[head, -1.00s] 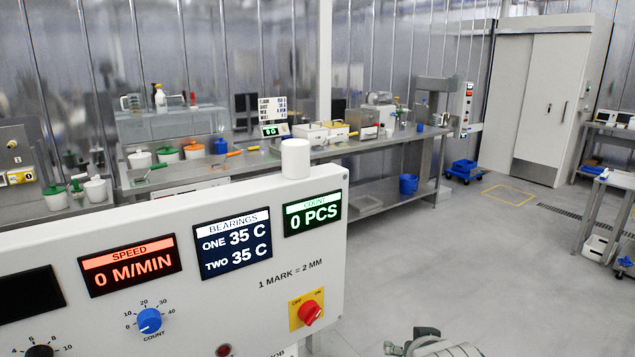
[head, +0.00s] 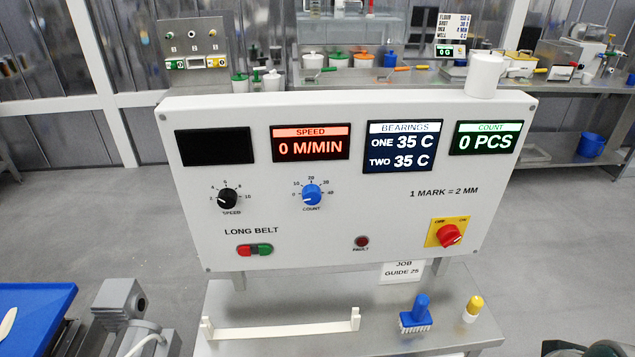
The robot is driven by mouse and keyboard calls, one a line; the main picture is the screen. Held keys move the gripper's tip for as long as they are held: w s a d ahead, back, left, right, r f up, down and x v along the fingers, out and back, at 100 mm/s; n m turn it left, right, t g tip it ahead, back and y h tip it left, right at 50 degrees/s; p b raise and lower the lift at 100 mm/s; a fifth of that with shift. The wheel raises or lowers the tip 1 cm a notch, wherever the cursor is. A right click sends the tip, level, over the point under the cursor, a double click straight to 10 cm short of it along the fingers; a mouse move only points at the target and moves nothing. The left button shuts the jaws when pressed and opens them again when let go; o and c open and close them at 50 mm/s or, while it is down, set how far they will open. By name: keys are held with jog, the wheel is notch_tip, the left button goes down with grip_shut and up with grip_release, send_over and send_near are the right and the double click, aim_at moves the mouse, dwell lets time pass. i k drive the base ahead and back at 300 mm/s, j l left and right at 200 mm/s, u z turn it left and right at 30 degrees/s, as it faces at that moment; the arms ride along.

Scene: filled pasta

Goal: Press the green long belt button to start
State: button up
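The long belt button (head: 255,250) is a small pill-shaped pair under the words LONG BELT, at the lower left of a white control panel (head: 330,235). Its left half is red (head: 244,250) and its right half is green (head: 265,249). Nothing covers it. The speed display (head: 311,149) reads 0 M/MIN and the count display (head: 486,142) reads 0 PCS. My gripper cannot be made out in the head view.
The panel carries a black speed knob (head: 227,199), a blue count knob (head: 312,195) and a red switch (head: 449,235) on yellow. A steel table (head: 285,296) below holds a white bar (head: 280,331), a blue brush (head: 417,315) and a yellow-capped bottle (head: 472,309). Floor is clear left of the panel.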

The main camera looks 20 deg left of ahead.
aim_at(265, 250)
jog(key=u, duration=1.1)
